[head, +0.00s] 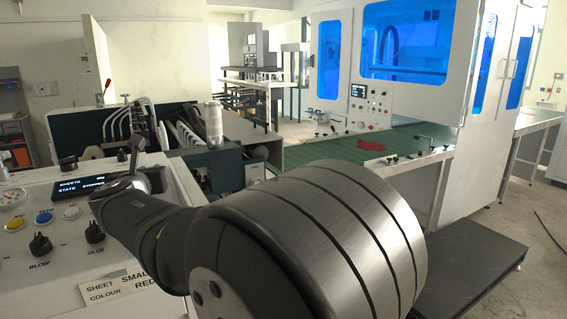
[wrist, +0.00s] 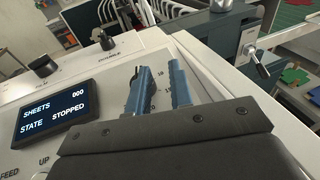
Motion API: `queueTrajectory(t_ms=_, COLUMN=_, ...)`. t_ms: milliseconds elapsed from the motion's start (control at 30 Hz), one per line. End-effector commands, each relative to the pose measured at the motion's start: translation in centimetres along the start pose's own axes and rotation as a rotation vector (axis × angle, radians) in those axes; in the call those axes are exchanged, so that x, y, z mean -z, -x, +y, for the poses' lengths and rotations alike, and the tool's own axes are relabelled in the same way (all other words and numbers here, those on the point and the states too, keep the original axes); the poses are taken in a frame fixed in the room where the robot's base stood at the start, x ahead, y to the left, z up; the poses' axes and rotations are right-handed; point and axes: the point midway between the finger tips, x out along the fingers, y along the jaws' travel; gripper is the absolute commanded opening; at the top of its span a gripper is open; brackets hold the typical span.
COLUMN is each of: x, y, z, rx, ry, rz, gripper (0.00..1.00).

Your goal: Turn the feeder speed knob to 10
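My gripper (wrist: 160,82) is over the control panel (wrist: 92,78). In the wrist view its two blue-grey fingers stand apart, with panel and scale numbers showing in the gap between them. The numbers appear to include 10 and 0, but they are small and partly covered. A dark shape at the left finger may be part of a knob; I cannot tell for sure. The feeder speed knob's pointer is hidden. In the head view my gripper (head: 128,165) is low over the panel, right of the display (head: 80,186).
The display in the wrist view (wrist: 55,110) reads SHEETS 000, STATE STOPPED. Black knobs (wrist: 43,66) and (wrist: 105,41) stand along the panel's far side. BLOW (head: 40,243) and GLUE (head: 94,232) knobs and coloured buttons (head: 44,216) sit nearer. A lever (wrist: 256,60) stands beyond the panel.

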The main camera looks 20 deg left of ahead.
Motion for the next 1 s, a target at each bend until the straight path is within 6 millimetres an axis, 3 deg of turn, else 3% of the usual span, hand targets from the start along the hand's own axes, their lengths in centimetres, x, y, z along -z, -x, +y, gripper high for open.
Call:
queueTrajectory(t_ms=67, x=0.1, y=0.1, z=0.6, rx=-0.017, ry=0.002, rz=0.002, gripper=0.51)
queueTrajectory(t_ms=200, x=-0.3, y=0.3, z=1.2, rx=-0.013, ry=-0.008, rz=-0.001, gripper=0.51)
queueTrajectory(t_ms=267, x=-0.9, y=0.5, z=1.6, rx=0.003, ry=-0.023, rz=-0.008, gripper=0.47)
queueTrajectory(t_ms=400, x=-3.3, y=1.9, z=3.3, rx=0.088, ry=-0.101, rz=-0.018, gripper=0.27)
queueTrajectory(t_ms=433, x=-3.8, y=2.5, z=3.8, rx=0.115, ry=-0.124, rz=-0.015, gripper=0.51)
queueTrajectory(t_ms=600, x=-5.3, y=6.7, z=6.6, rx=0.283, ry=-0.249, rz=0.065, gripper=0.51)
queueTrajectory(t_ms=800, x=-5.1, y=11.7, z=9.2, rx=0.409, ry=-0.316, rz=0.195, gripper=0.51)
queueTrajectory(t_ms=1000, x=-4.7, y=13.5, z=9.8, rx=0.453, ry=-0.327, rz=0.251, gripper=0.51)
